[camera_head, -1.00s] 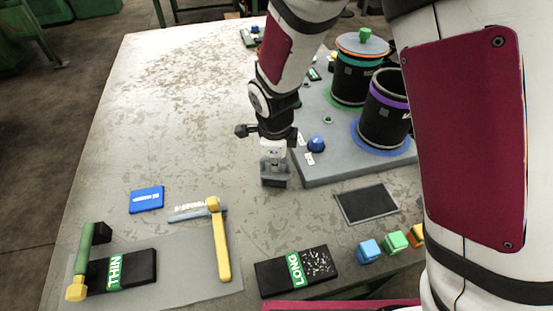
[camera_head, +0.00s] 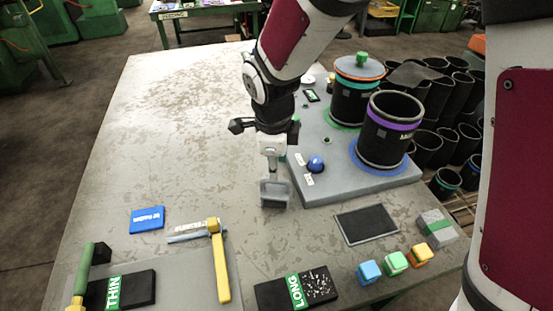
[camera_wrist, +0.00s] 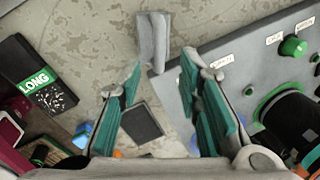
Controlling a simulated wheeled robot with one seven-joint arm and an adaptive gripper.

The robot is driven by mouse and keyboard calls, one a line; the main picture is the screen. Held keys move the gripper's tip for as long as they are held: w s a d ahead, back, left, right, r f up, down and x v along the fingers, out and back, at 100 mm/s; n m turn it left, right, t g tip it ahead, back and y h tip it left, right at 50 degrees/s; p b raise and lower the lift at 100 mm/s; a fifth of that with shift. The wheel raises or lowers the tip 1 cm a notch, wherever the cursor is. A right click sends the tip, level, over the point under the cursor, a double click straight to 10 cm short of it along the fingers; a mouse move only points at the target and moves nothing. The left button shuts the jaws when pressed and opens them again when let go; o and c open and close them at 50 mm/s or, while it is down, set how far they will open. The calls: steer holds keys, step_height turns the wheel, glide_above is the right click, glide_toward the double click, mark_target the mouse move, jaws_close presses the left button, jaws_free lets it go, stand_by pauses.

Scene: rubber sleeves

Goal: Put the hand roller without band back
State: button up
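My gripper (camera_head: 272,168) points down over the table; the wrist view shows its two teal-padded fingers (camera_wrist: 165,88) apart with nothing seen between them. A small grey box-like piece (camera_head: 276,194) is just below it; it also shows in the wrist view (camera_wrist: 153,42), past the fingertips. I cannot tell whether they touch. A tool with a yellow handle (camera_head: 221,268) lies at the front left. A green-handled tool with a yellow end (camera_head: 89,268) is at the left edge, partly cut off. I cannot tell which piece is the roller without band.
A grey raised plate (camera_head: 340,178) with two black cylinders (camera_head: 384,128) is to the right. A dark pad (camera_head: 366,224), coloured cubes (camera_head: 396,262), a LONG block (camera_head: 322,285), a THIN block (camera_head: 135,288) and a blue box (camera_head: 147,220) lie in front. The table's left is clear.

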steer(key=s+d+r+n, duration=0.4)
steer(key=d+r, duration=0.2)
steer(key=r, duration=0.1)
steer(key=s+d+r+n, duration=0.4)
steer(key=d+r, duration=0.2)
steer(key=r, duration=0.1)
steer(key=s+d+r+n+t, duration=0.2)
steer(key=s+d+r+n, duration=0.1)
steer(key=s+d+n, duration=0.5)
steer(key=s+n, duration=0.3)
steer(key=s, duration=0.1)
steer(key=shift+s+d+r, duration=0.15)
steer(key=shift+s+d, duration=0.05)
steer(key=shift+s, duration=0.2)
steer(key=shift+a, duration=0.1)
